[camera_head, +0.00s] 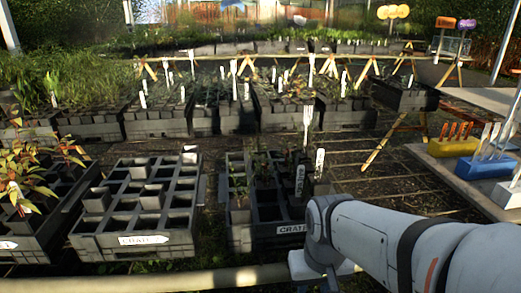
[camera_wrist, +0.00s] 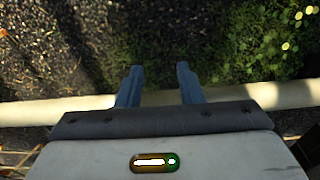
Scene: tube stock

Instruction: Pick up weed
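Low green weedy growth (camera_wrist: 235,45) covers the ground on the right in the wrist view, on dark soil. No single weed stands out, so I cannot tell which plant is the task's weed. My gripper (camera_wrist: 158,70) shows two blue-grey fingers apart with nothing between them, above the ground and a pale rail. In the head view my arm reaches in from the lower right; its gripper cannot be made out there. Small seedlings stand in the middle crate (camera_head: 262,233), and I cannot tell whether any is a weed.
A crate of mostly empty pots (camera_head: 130,247) stands left of the middle crate, and a leafy plant (camera_head: 22,172) at far left. A pale rail (camera_head: 180,280) crosses in front. Crates of plants (camera_head: 158,130) line the back. Hand forks (camera_head: 490,150) stand in coloured blocks at right.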

